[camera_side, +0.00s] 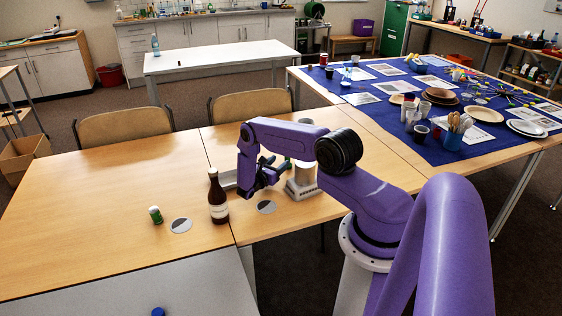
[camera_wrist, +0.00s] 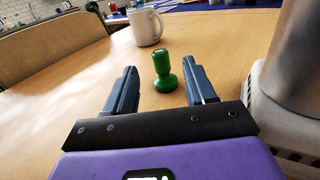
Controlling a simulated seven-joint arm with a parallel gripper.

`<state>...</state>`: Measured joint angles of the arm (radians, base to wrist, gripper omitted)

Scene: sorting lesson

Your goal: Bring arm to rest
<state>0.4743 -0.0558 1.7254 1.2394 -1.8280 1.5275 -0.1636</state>
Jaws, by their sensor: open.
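My purple arm reaches over the table in the side view. My gripper (camera_side: 262,178) is above the wooden table (camera_side: 100,200), left of a white-based device. In the wrist view my gripper (camera_wrist: 160,78) has its two blue-grey fingers spread wide. A green knob-shaped object (camera_wrist: 163,72) stands upright on the table between the fingers, with visible space on both sides. A white mug (camera_wrist: 146,27) stands farther back. I cannot tell from the side view where the green object is; the gripper covers that area.
The white-based device (camera_side: 302,184) is close on the right. A blue cloth (camera_side: 385,122) holds dishes. The table's left part is clear.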

